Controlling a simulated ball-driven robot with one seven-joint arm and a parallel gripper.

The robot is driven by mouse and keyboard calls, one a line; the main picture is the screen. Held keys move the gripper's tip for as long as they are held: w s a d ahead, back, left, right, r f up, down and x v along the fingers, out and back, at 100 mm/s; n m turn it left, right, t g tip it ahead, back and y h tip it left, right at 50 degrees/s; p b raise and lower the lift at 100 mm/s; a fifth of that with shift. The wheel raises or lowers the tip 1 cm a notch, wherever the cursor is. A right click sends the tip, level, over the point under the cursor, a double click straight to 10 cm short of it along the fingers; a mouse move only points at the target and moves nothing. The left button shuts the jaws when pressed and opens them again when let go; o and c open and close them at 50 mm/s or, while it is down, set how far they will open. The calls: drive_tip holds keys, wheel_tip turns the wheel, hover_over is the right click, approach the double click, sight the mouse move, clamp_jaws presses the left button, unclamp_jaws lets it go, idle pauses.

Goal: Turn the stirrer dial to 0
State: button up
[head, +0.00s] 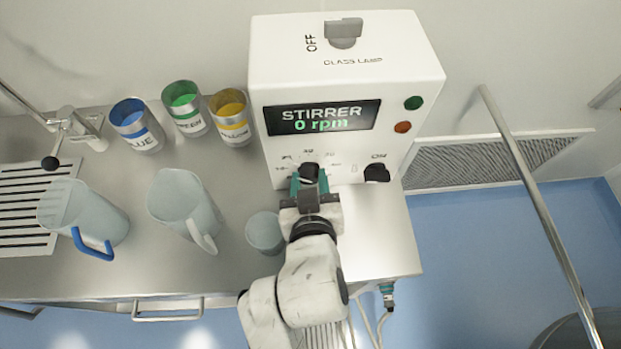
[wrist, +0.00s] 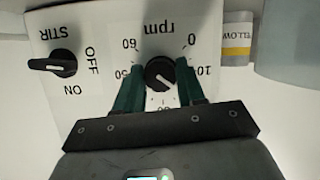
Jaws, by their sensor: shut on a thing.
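The stirrer dial (head: 309,172) is a round black knob on the front of the white stirrer box (head: 350,55). In the wrist view the dial (wrist: 160,73) sits inside an rpm scale that appears upside down, with 0, 10, 50 and 60 readable. A pale line shows on the knob, but I cannot tell exactly which number it points to. My gripper (head: 309,182) is shut on the dial, with a teal finger on each side. The fingers partly hide the scale. The display (head: 322,117) reads "STIRRER 0 rpm".
A black STIR switch (wrist: 53,65) is beside the dial. Blue (head: 137,125), green (head: 186,108) and yellow (head: 231,117) labelled cans stand left of the box. Two jugs (head: 85,215) (head: 185,205) and a beaker (head: 265,233) stand on the steel bench.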

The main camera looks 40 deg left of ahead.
drive_tip(key=shift+n+t+h, duration=0.4)
drive_tip(key=shift+n+t, duration=0.1)
drive_tip(key=shift+n, duration=0.2)
drive_tip(key=o, duration=1)
drive_tip(key=shift+o, duration=0.2)
drive_tip(key=shift+s, duration=0.1)
drive_tip(key=b+v, duration=0.1)
drive_tip(key=v, duration=0.9)
drive_tip(key=shift+s+d+b, duration=0.2)
drive_tip(key=shift+s+b, duration=0.05)
drive_tip(key=shift+b, duration=0.1)
drive_tip(key=shift+r, duration=0.1)
